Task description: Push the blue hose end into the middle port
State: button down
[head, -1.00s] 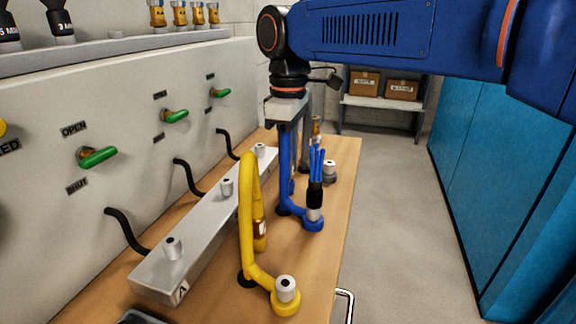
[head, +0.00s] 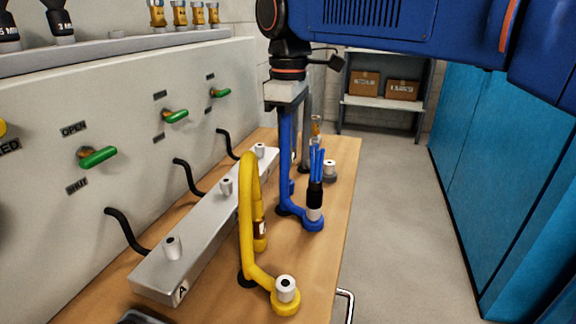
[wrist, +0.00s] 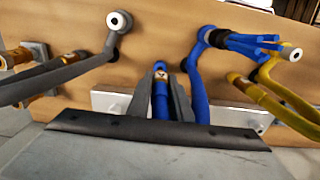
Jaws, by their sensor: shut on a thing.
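My gripper (wrist: 160,84) is shut on the blue hose end (wrist: 160,75), with its brass tip sticking out between the fingers in the wrist view. In the head view, my gripper (head: 296,140) is above the bench, right of the silver manifold, and the tip is hard to make out. The blue hose (head: 285,150) rises from a blue ring foot (head: 313,224). The manifold (head: 200,230) carries white ports in a row; the middle port (head: 226,187) is empty and apart from the hose end.
A yellow hose (head: 249,200) arches in front of the manifold. A grey hose (wrist: 75,64) lies at left in the wrist view. Green valve handles (head: 98,157) stick out from the wall panel.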

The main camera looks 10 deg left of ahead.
jog(key=shift+r, duration=0.9)
jog(key=shift+a, duration=0.1)
